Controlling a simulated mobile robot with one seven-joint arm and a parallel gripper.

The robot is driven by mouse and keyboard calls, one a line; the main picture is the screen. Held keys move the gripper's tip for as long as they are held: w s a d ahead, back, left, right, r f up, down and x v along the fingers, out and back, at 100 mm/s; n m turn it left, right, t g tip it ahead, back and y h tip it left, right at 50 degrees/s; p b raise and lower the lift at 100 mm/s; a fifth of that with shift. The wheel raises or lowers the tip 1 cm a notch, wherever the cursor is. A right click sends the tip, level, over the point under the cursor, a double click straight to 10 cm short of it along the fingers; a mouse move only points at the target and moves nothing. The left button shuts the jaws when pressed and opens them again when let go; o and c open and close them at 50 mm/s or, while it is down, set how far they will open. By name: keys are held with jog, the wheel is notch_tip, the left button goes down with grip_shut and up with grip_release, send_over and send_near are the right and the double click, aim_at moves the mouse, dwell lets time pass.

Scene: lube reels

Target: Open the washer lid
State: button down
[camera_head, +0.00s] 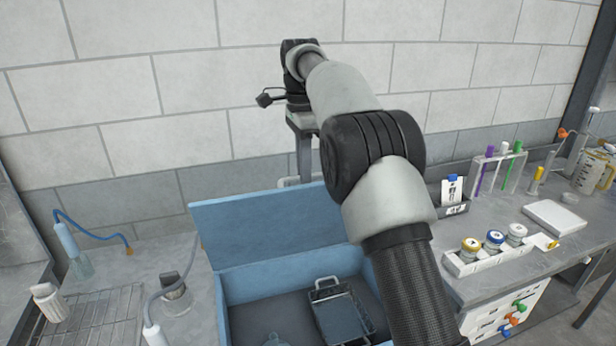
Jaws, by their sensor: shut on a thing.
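The washer (222,292) is a blue open-topped box at the bottom centre. Its blue lid (250,230) stands raised at the back of the box, and the inside shows. My arm crosses in front of the lid's right part and hides it. My gripper (305,172) points down at the lid's top edge, beyond my arm, and is shut on the lid. Its fingertips are small and partly hidden there. A dark wire basket (327,283) with a handle lies in the washer.
A wire rack (95,322), a flask (177,298) and hoses are on the left bench. The right bench holds a tube rack (497,172), a tray of capped jars (487,260) and a white scale (555,217). A brick wall stands close behind.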

jog(key=shift+w+a+f, duration=0.25)
jog(key=shift+w+f, duration=0.15)
jog(key=shift+f, duration=0.05)
jog(key=c, duration=2.2)
grip_release()
jog(key=o, duration=0.4)
jog(key=shift+w+a+f, duration=0.1)
jog(key=shift+w, duration=0.1)
jog(key=shift+r, duration=0.2)
